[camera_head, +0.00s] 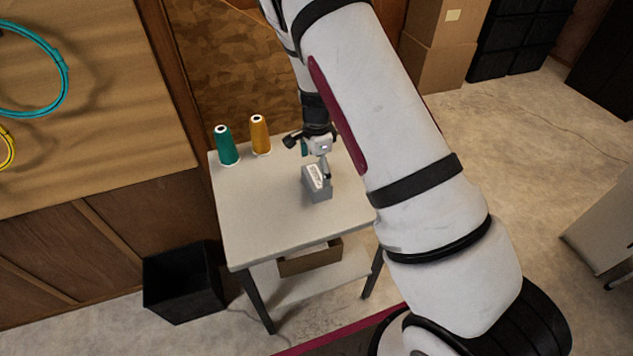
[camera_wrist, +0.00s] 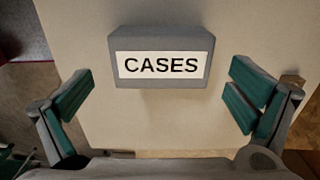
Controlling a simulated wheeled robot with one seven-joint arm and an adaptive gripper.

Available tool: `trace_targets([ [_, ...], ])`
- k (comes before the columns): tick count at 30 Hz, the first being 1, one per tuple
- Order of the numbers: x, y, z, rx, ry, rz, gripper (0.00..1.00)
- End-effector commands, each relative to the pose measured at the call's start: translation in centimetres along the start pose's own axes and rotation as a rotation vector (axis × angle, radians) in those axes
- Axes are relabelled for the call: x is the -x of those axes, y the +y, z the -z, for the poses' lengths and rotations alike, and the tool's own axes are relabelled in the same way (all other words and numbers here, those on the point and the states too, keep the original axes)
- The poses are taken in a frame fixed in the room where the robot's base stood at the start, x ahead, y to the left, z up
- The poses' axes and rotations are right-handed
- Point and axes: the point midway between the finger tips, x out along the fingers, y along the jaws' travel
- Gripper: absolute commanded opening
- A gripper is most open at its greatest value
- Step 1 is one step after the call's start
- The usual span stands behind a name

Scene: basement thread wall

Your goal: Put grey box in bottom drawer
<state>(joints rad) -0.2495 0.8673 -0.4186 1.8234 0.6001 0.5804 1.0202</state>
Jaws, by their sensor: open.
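The grey box (camera_head: 318,187) stands on the small white table (camera_head: 262,222), near its right side. In the wrist view the grey box (camera_wrist: 160,43) shows a white label reading "CASES" and lies ahead of the fingers, centred between them. My gripper (camera_head: 314,160) is just above and behind the box in the head view. In the wrist view my gripper (camera_wrist: 160,100) is open, with its green-padded fingers wide apart and nothing between the tips. A brown drawer-like tray (camera_head: 310,262) sits under the tabletop and looks partly pulled out; what is inside is hard to make out.
A green thread cone (camera_head: 226,147) and an orange thread cone (camera_head: 260,136) stand at the table's back left. A black bin (camera_head: 183,284) is on the floor at left. Cardboard boxes (camera_head: 440,45) stand at the back. The front left of the tabletop is clear.

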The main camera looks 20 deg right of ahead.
Motion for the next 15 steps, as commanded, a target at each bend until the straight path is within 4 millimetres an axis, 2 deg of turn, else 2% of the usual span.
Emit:
trace_targets([
  [5, -1.1, 0.0, 0.0, -0.001, 0.0, -0.001, 1.0],
  [15, -5.2, -0.1, 0.0, -0.001, 0.0, -0.001, 1.0],
])
